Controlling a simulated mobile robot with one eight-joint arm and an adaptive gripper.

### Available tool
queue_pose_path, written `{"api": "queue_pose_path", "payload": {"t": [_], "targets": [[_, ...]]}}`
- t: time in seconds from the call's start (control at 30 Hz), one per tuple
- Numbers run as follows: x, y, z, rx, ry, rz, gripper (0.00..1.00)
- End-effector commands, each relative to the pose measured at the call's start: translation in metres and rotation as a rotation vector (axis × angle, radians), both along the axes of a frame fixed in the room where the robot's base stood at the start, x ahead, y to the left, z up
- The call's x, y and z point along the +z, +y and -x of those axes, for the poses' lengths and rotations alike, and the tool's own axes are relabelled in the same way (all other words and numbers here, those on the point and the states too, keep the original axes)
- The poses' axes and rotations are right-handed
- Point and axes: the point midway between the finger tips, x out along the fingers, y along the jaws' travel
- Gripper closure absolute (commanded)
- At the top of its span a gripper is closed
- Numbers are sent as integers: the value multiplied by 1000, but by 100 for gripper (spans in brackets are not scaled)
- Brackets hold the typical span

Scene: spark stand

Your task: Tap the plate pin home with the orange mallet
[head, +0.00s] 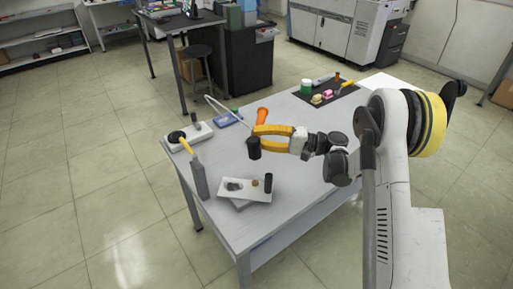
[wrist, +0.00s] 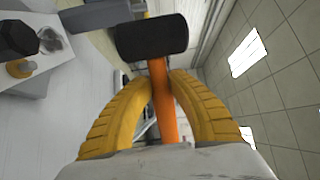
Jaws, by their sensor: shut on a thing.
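My gripper (head: 258,135) is shut on the orange mallet, its yellow fingers around the orange handle (head: 262,115). The mallet's black head (head: 254,149) hangs below the fingers, above the table and apart from the plate. In the wrist view the black head (wrist: 152,36) is beyond the fingertips, with the orange handle (wrist: 165,105) between them. The light plate (head: 232,194) lies on a grey block near the table's front edge. On it are a small brownish pin (head: 255,184), a black cylinder (head: 268,182) and a dark part (head: 234,186). A brass-coloured pin (wrist: 20,69) shows in the wrist view.
A black mat (head: 335,94) with several small coloured items is far back. The tabletop right of the plate is clear.

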Motion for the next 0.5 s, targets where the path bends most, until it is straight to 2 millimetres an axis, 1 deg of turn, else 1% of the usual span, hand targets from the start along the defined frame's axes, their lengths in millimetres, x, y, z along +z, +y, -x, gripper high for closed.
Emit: {"api": "queue_pose_path", "payload": {"t": [0.33,0.5], "targets": [[1,0,0,-2,1,-7,100],[-3,0,-1,-1,1,-53,100]]}}
